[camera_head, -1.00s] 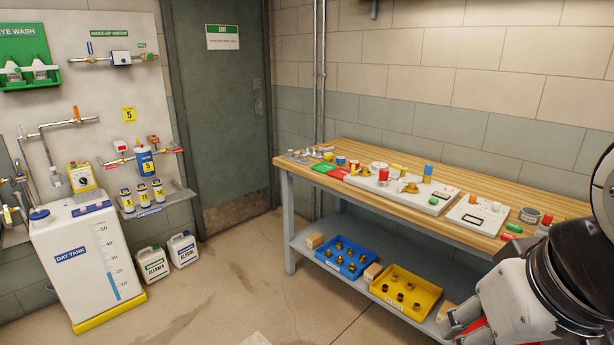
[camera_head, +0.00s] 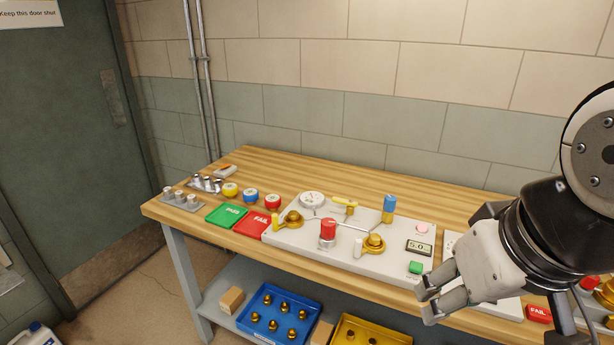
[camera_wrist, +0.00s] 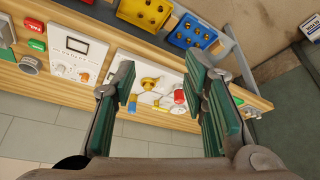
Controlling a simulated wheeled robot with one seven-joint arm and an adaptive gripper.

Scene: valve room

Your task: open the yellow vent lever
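The yellow lever (camera_head: 344,202) sits on a brass valve at the back of a pale panel (camera_head: 300,243) on the bench. A smaller yellow handle (camera_head: 275,222) stands by the brass fitting at the panel's left; I cannot read which is marked vent. My gripper (camera_head: 428,298) is at the bench's front edge, right of the panel, apart from both handles. In the wrist view my gripper (camera_wrist: 162,78) is open and empty, its green pads wide apart, with the panel (camera_wrist: 145,70) seen beyond them. The yellow lever is too small there to make out surely.
A red knob (camera_head: 328,231), a blue-topped post (camera_head: 389,207) and a brass fitting (camera_head: 374,243) crowd the panel. Green (camera_head: 226,215) and red (camera_head: 255,222) plates lie left. Blue (camera_head: 280,316) and yellow (camera_head: 352,330) bins are on the shelf below. The back-right bench top is clear.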

